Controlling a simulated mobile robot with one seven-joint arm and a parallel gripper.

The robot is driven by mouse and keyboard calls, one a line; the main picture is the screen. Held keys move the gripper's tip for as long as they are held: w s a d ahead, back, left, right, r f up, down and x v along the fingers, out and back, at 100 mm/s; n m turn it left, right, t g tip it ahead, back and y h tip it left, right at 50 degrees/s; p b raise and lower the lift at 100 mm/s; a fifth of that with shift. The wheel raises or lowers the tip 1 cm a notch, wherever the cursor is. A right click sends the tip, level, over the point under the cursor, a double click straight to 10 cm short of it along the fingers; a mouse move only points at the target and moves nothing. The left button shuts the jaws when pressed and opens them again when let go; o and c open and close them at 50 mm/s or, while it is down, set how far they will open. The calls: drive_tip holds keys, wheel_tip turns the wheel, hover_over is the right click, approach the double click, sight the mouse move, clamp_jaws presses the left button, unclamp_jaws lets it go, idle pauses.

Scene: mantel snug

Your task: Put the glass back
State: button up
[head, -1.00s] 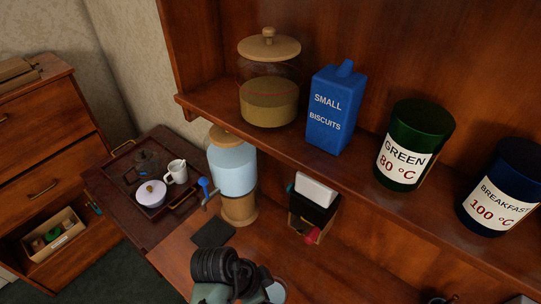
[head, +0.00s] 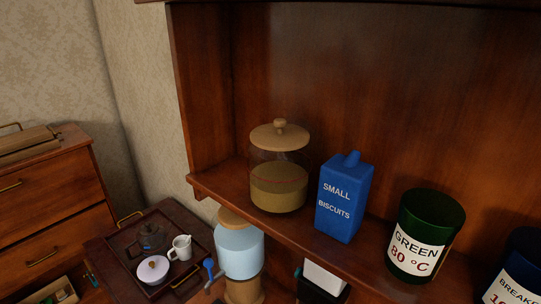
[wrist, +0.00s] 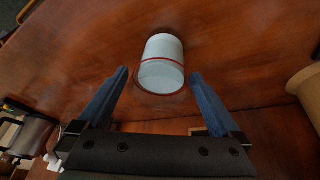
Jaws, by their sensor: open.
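A pale, see-through cylinder with a red band, which looks like the glass (wrist: 163,65), is on the brown wooden surface in the wrist view. My gripper (wrist: 159,75) is open, its two blue fingers apart on the left and right of the glass. Clear gaps show between the fingers and the glass, and nothing is held. Neither the glass nor my gripper shows in the head view.
The shelf (head: 225,183) holds a lidded jar (head: 279,185), a blue biscuit box (head: 344,200) and a green canister (head: 425,230). Below are a water dispenser (head: 239,250) and a tray (head: 134,262) with a teapot, white jug and lidded bowl. Tan round object (wrist: 306,88) stands right of my gripper.

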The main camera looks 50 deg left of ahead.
drive_tip(key=v, duration=1.2)
drive_tip(key=shift+s, duration=0.1)
